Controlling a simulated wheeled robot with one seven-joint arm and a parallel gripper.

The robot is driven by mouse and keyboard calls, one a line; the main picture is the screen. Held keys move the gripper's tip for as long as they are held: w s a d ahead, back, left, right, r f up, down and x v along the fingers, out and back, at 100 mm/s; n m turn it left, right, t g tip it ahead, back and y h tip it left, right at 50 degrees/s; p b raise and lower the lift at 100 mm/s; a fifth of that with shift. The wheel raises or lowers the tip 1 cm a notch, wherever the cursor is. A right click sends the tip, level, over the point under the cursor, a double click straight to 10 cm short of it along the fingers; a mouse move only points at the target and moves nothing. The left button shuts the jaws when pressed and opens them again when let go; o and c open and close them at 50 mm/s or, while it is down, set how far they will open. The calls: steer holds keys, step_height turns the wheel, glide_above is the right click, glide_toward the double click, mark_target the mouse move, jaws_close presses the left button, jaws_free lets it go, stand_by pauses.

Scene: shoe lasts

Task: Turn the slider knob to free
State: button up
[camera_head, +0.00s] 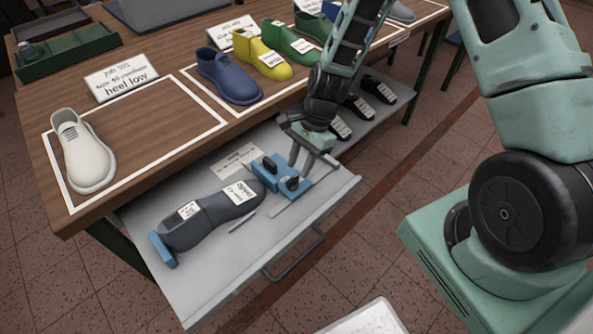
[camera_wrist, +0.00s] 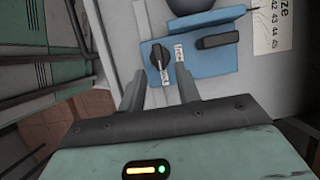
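The blue slider block (camera_head: 268,179) sits in the pulled-out grey drawer, at the right end of a dark grey shoe last (camera_head: 208,218). A black knob (camera_head: 292,183) stands on the block; in the wrist view the knob (camera_wrist: 157,55) has its narrow end towards one of two small white labels, whose text is too small to read. A black bar (camera_wrist: 218,41) lies on the block beside it. My gripper (camera_head: 299,163) points down just above the knob. In the wrist view my gripper (camera_wrist: 159,72) is open, its fingers either side of the knob; contact is unclear.
The drawer's handle (camera_head: 293,254) faces the front. A blue end block (camera_head: 161,250) stands at the last's left end. A size card (camera_wrist: 272,22) lies near the slider. A white shoe form (camera_head: 82,152) and several coloured ones stand on the wooden table (camera_head: 150,125) behind.

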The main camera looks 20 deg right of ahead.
mark_target(295, 176)
steer(key=shift+x, duration=1.65)
jaws_close()
